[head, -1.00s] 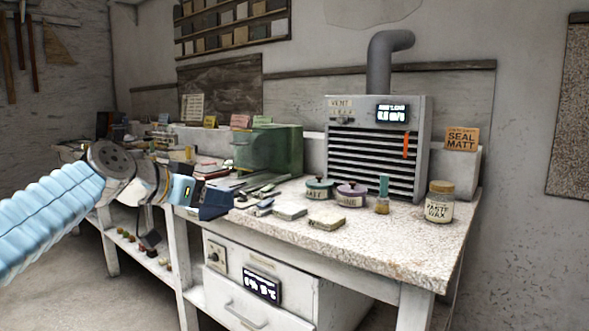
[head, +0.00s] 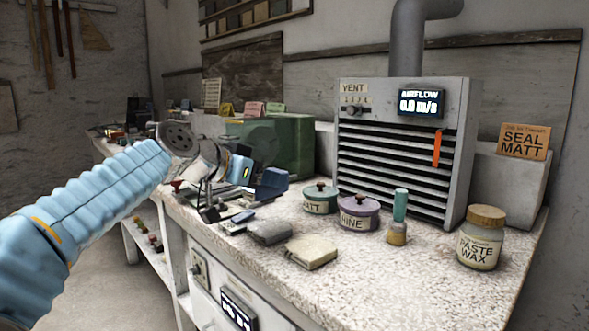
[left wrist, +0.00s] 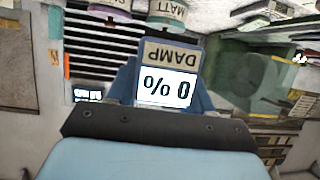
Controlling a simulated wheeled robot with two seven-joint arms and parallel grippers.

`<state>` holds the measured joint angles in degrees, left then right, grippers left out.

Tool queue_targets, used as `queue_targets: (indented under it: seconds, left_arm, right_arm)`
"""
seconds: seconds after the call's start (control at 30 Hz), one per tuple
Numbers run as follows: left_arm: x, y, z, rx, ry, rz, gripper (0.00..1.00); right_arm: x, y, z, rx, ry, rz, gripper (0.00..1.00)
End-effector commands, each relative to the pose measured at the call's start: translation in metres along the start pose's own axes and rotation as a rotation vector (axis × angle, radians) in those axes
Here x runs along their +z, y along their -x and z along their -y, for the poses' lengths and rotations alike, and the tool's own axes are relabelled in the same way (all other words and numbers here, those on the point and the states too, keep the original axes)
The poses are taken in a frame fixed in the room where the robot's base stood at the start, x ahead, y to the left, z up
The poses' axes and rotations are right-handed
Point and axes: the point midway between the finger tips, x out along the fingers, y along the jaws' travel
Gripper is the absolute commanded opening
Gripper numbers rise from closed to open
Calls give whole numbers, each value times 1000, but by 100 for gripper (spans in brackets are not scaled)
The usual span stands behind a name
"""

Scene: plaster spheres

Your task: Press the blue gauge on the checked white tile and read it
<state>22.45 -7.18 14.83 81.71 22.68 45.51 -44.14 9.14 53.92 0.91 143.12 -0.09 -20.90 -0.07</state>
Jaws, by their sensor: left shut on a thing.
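The blue gauge (head: 272,182) is held in my left gripper (head: 258,178), above the left part of the bench and apart from its top as far as I can tell. In the left wrist view the gauge (left wrist: 205,95) appears upside down, with a DAMP label and a lit screen reading 0 %. My left gripper (left wrist: 155,122) is shut on it. I cannot make out a checked white tile; a cream block (head: 312,252) and a grey block (head: 270,233) lie near the bench's front edge. My right gripper is not in view.
A vent box (head: 400,150) with an airflow display stands at the back. Before it are a green-lidded jar (head: 320,205), a purple-lidded jar (head: 359,215), a green-handled brush (head: 399,215) and a paste wax jar (head: 480,245). A green machine (head: 290,140) stands behind the gripper. The bench's front right is clear.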

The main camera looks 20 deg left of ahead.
Motion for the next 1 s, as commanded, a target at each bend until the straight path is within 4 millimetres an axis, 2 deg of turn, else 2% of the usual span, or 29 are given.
queue_targets:
  seconds: [0.27, 0.7, 1.0]
  left_arm:
    - [9, -4, 0, -1, 0, -1, 14]
    - [52, -21, 0, -1, -1, 0, 14]
    - [55, -22, 0, -1, -1, -2, 14]
  right_arm:
    - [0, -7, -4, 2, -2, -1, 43]
    - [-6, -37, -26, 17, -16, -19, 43]
    - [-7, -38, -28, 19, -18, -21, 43]
